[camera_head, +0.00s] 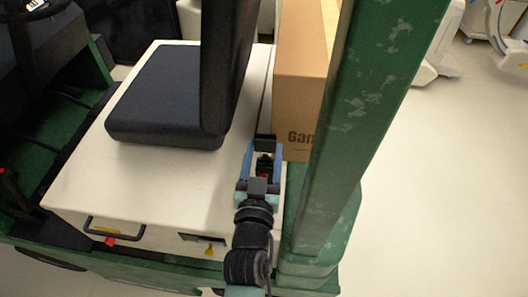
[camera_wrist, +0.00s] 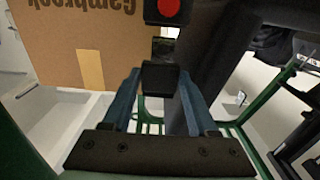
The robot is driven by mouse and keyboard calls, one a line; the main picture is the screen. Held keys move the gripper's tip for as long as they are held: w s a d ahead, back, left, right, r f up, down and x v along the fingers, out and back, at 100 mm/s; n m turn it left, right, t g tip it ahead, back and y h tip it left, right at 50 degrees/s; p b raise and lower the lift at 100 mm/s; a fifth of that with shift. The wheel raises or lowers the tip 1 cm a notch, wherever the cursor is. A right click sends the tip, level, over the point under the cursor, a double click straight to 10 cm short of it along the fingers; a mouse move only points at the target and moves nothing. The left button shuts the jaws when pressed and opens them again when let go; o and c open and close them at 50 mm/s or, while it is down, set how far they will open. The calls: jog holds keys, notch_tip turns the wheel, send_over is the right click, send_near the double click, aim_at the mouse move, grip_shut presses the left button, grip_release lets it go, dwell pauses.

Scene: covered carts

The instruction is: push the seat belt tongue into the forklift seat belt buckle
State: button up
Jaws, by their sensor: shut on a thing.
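My gripper (camera_wrist: 160,72) is shut on the black tongue (camera_wrist: 160,80), which sits between its blue fingers in the wrist view. The buckle (camera_wrist: 167,12), a black block with a round red button, is straight beyond the fingertips and cut by the top edge. A narrow dark piece and a small light patch lie between tongue and buckle; I cannot tell whether the metal plate has entered the slot. In the head view my gripper (camera_head: 262,163) is at the right side of the seat base, and the tongue and buckle are hard to tell apart.
The dark seat (camera_head: 165,100) stands on the white seat base (camera_head: 90,180), left of my gripper. A cardboard box (camera_head: 298,70) is just behind my gripper. A thick green post (camera_head: 365,110) rises close on its right. Open floor (camera_head: 450,180) lies beyond the post.

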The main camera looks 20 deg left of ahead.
aim_at(265, 158)
jog(key=shift+f+b, duration=2)
jog(key=shift+f, duration=0.2)
jog(key=o, duration=1.5)
jog(key=shift+r, duration=0.1)
jog(key=b+v, duration=0.3)
jog(key=v, duration=1)
